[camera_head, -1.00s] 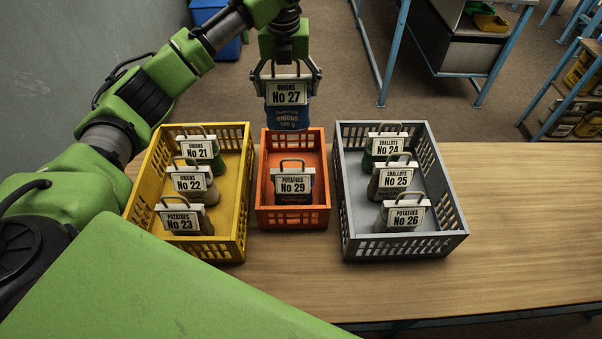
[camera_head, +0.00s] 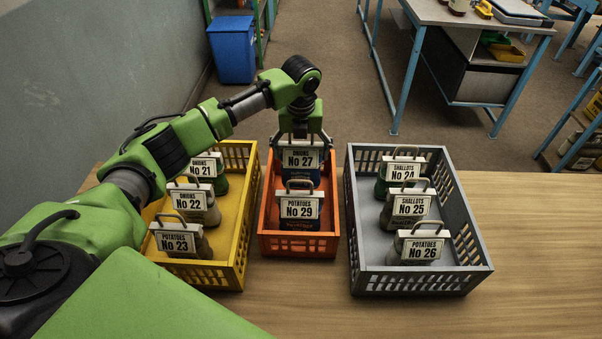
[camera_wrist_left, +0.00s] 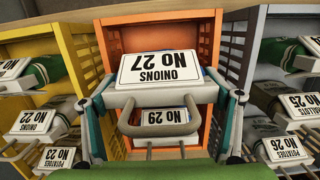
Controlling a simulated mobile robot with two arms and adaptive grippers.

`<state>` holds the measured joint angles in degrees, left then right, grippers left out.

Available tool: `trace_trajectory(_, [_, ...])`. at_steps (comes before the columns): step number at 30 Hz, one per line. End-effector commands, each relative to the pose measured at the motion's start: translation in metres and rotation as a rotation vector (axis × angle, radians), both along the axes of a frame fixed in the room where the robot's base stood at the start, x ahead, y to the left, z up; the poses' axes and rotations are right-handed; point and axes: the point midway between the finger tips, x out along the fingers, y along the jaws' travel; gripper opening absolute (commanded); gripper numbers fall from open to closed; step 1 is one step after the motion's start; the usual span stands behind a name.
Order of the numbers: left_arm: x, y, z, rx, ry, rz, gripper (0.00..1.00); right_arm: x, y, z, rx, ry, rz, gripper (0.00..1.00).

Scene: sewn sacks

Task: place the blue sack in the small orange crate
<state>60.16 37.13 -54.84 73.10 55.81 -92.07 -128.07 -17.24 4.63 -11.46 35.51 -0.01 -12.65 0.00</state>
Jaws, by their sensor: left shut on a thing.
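The blue sack (camera_head: 311,176) carries a white label reading "ONIONS No 27". My left gripper (camera_head: 302,143) is shut on its top and holds it upright within the rear part of the small orange crate (camera_head: 298,246). In the left wrist view the sack's label (camera_wrist_left: 160,68) fills the middle, between the fingers of my left gripper (camera_wrist_left: 160,103), with the orange crate's wall (camera_wrist_left: 208,40) around it. The sack's bottom is hidden, so I cannot tell whether it touches the crate floor. My right gripper is not in view.
Sack No 29 (camera_head: 300,208) stands in front in the orange crate. A yellow crate (camera_head: 236,262) on the left and a grey crate (camera_head: 420,282) on the right each hold several labelled sacks. The wooden table (camera_head: 540,230) is clear at right.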

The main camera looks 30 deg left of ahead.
Motion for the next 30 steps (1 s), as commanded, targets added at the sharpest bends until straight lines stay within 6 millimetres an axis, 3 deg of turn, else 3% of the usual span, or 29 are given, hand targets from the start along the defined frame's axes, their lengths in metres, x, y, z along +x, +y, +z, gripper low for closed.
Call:
trace_trajectory(12, [0.0,0.0,-0.045,-0.001,-0.001,0.001,0.26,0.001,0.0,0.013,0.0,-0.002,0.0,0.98])
trace_trajectory(24, [0.001,0.0,-0.052,0.0,-0.004,0.0,0.26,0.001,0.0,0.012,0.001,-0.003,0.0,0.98])
trace_trajectory(25, [0.0,0.0,-0.054,0.0,-0.001,0.0,0.87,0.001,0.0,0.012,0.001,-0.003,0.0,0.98])
trace_trajectory(27, [0.0,0.0,-0.053,0.0,-0.001,0.0,0.99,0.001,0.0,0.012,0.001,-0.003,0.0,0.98])
trace_trajectory(30, [0.0,0.0,-0.053,0.0,0.0,0.0,0.99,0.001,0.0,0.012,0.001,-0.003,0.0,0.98])
